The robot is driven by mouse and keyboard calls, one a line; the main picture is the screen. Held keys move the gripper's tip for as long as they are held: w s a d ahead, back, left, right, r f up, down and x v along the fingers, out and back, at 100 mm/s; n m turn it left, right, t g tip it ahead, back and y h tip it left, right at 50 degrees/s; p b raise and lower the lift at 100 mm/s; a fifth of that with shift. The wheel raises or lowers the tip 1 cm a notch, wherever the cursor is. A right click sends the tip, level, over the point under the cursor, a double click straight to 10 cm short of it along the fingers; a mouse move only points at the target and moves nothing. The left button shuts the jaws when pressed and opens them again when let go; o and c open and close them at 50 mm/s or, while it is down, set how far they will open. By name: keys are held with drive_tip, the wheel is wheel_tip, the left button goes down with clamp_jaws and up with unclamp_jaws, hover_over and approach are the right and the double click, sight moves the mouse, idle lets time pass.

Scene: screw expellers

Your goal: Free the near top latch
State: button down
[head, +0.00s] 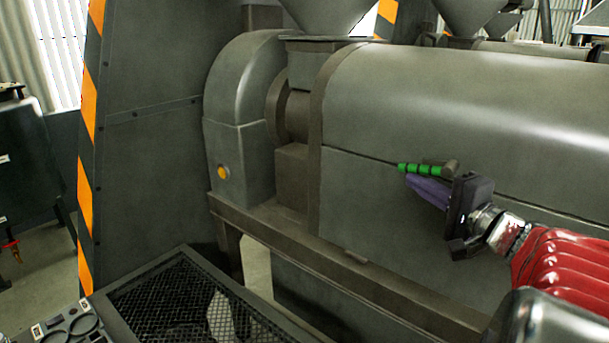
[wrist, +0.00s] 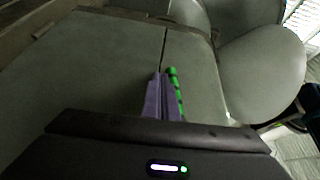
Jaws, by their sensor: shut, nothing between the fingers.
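The latch (head: 419,168) has a green handle with dark rings and a dark end piece. It lies along the seam of the large grey barrel housing (head: 365,215) in the head view. My gripper (head: 409,180), with purple fingers, is just below the handle there. In the wrist view the closed fingers (wrist: 160,77) point along the housing. The green handle (wrist: 174,82) is close beside them on the right, and its lower part is hidden by my gripper body. I cannot tell whether fingers and handle touch. The fingers are shut with nothing between them.
The rounded upper cover (head: 455,85) sits above the seam. A brown frame rail (head: 340,265) runs below the housing. A mesh tray (head: 165,290) is at the lower left. A striped panel (head: 150,120) stands left. A hopper (head: 328,15) is above.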

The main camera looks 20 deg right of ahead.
idle(0.7)
drive_tip(key=s+f, duration=0.6)
drive_tip(key=s, duration=0.4)
drive_tip(key=shift+s+a+f, duration=0.15)
drive_tip(key=shift+s+f, duration=0.05)
drive_tip(key=shift+s, duration=0.15)
idle(0.5)
